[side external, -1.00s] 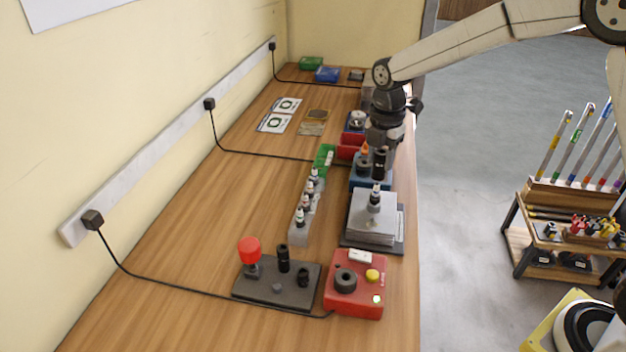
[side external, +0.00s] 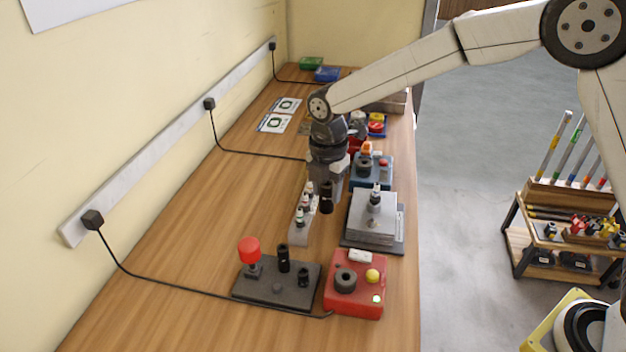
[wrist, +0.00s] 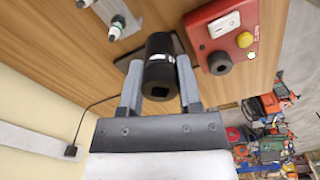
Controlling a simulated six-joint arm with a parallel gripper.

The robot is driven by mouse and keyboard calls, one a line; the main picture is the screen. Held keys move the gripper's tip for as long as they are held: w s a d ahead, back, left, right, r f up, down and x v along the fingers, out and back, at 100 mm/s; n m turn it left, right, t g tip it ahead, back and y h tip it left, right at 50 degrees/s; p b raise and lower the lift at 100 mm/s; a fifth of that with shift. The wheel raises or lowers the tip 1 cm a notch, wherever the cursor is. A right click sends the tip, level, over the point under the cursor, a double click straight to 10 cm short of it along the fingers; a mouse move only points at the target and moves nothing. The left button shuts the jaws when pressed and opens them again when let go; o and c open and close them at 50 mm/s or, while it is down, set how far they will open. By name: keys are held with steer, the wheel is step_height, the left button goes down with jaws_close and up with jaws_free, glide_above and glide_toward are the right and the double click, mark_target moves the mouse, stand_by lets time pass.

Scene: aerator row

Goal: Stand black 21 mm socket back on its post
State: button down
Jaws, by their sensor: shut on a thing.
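My gripper (side external: 327,187) is shut on a black socket (side external: 327,200) and holds it above the table, right of the grey vial rack. In the wrist view the black socket (wrist: 160,68) sits between both fingers, its square drive hole facing the camera. A dark grey plate (side external: 255,290) stands at the front of the table. It carries a red-topped piece (side external: 249,250), a tall black socket (side external: 284,258), a short black piece (side external: 303,277) and a low stub (side external: 277,289). The held socket partly hides the plate in the wrist view.
A red box (side external: 353,298) with a knob and buttons stands right of the plate. A grey rack (side external: 299,232) holds several vials. A silver scale-like block (side external: 372,225) and a blue unit (side external: 372,175) stand along the right edge. Table left of the rack is mostly clear, except for black cables.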

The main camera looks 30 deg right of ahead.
steer(key=s+a+f+n, duration=0.1)
steer(key=s+a, duration=0.1)
steer(key=a, duration=0.5)
steer(key=s+a+f+n, duration=0.1)
steer(key=s+a+f, duration=0.1)
steer(key=a, duration=0.5)
steer(key=shift+s+a, duration=0.2)
steer(key=shift+s, duration=0.15)
steer(key=shift+f, duration=0.15)
steer(key=shift+f, duration=2.4)
steer(key=shift+f, duration=1.25)
steer(key=shift+c, duration=1)
jaws_free()
step_height(320, 180, up, 7)
